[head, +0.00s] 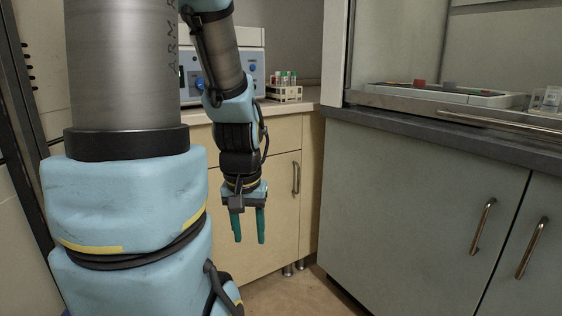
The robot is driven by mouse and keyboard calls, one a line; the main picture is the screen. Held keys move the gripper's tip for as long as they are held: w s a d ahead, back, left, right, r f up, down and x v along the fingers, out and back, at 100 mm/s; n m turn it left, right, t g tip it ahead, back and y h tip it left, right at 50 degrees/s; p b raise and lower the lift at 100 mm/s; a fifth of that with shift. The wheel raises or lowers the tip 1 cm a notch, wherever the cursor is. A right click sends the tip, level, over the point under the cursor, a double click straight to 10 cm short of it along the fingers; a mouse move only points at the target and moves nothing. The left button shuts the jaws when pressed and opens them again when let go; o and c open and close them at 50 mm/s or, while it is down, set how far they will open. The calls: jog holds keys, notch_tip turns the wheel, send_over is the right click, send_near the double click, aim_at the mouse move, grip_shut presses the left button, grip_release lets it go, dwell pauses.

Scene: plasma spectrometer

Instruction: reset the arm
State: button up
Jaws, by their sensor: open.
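My gripper (248,226) hangs at the end of my arm and points down. Its two teal fingers are apart, with nothing between them. It is in front of the beige cabinet (283,228), below the level of the counter top. My large blue and grey arm links fill the left of the head view and hide part of what lies behind them.
A white instrument (252,66) with blue knobs stands on the beige counter, partly hidden by my arm. A rack (284,93) of capped tubes stands beside it. A grey-green cabinet (400,195) with metal handles is at right, below a fume hood holding a tray (440,95).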

notch_tip(320, 180, up, 24)
jog(key=p, duration=2.1)
jog(key=shift+p, duration=0.35)
jog(key=shift+r, duration=0.1)
jog(key=shift+c, duration=0.2)
dwell(0.5)
